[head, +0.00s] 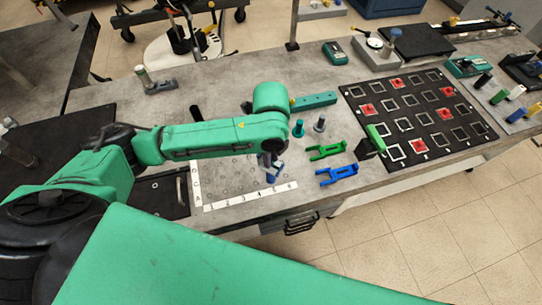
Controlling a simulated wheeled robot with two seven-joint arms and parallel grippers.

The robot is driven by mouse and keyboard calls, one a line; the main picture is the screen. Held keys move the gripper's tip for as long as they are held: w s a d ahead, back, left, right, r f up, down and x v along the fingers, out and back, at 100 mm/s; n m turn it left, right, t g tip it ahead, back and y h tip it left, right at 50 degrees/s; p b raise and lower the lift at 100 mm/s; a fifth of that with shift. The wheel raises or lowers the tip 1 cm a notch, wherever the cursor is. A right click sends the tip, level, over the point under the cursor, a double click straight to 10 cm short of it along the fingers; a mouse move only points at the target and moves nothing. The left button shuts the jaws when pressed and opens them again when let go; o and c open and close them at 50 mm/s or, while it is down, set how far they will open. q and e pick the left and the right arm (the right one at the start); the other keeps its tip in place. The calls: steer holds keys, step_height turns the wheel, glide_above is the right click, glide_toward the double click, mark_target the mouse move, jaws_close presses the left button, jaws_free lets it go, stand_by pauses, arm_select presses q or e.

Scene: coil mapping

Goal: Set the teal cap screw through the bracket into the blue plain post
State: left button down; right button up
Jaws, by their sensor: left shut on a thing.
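My left gripper (270,165) points down over the front right of the grey hole plate (225,178). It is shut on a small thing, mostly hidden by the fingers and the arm. A blue piece (273,177) shows right below the fingers; I cannot tell if it is the held thing, the post or part of a bracket. A teal screw-like piece (298,129) stands upright right of my left forearm, beside a grey one (320,124). A green forked bracket (326,151) and a blue forked bracket (337,175) lie to the right. My right gripper is not in view.
A teal bar with holes (315,101) lies behind the upright pieces. A black board (408,125) with red and grey squares fills the right, with a green-topped block (375,138) at its near left corner.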

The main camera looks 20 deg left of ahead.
arm_select(q)
steer(key=m, duration=0.4)
steer(key=shift+f+m, duration=0.1)
steer(key=shift+m, duration=0.3)
steer(key=c, duration=0.7)
jaws_free()
step_height(320, 180, up, 15)
steer(key=shift+f, duration=0.2)
